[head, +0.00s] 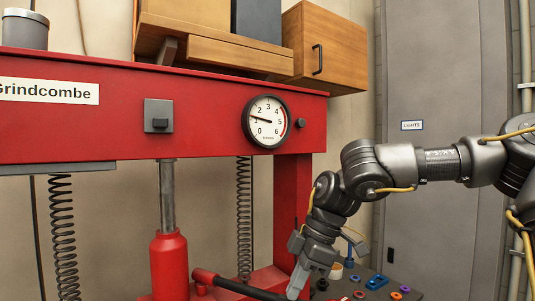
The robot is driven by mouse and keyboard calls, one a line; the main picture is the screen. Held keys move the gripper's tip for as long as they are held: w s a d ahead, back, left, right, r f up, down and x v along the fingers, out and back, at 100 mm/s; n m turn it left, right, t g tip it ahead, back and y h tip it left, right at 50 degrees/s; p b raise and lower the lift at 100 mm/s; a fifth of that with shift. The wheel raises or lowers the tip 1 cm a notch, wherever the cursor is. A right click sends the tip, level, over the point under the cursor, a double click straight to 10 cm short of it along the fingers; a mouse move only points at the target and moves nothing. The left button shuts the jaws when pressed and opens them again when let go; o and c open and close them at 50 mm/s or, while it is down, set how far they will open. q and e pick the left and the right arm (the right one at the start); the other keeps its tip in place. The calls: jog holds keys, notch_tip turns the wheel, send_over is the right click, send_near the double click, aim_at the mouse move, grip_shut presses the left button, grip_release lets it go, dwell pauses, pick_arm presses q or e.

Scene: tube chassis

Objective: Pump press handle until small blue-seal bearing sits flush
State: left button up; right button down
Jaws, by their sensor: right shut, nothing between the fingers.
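The red press (300,180) fills the left and middle of the head view, with its ram (167,195) above a red cylinder (169,265). The pump handle (245,289) slopes down to the right from a red socket; its black grip runs to the bottom edge. My right gripper (294,288) points down at the grip's right end, fingers shut with nothing between them; I cannot tell whether they touch the handle. The gauge (266,121) needle points near 1. I cannot make out the small blue-seal bearing under the press. My left gripper is out of view.
A dark bench top (390,292) at lower right carries a blue part (376,281) and several small coloured rings. Coil springs (244,215) hang from the press beam. Wooden boxes (325,50) stand on top. A grey door (440,80) is behind my right arm.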

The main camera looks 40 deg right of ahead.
notch_tip(320, 180, up, 6)
jog(key=p, duration=0.3)
jog(key=shift+f, duration=0.1)
jog(key=shift+f, duration=0.2)
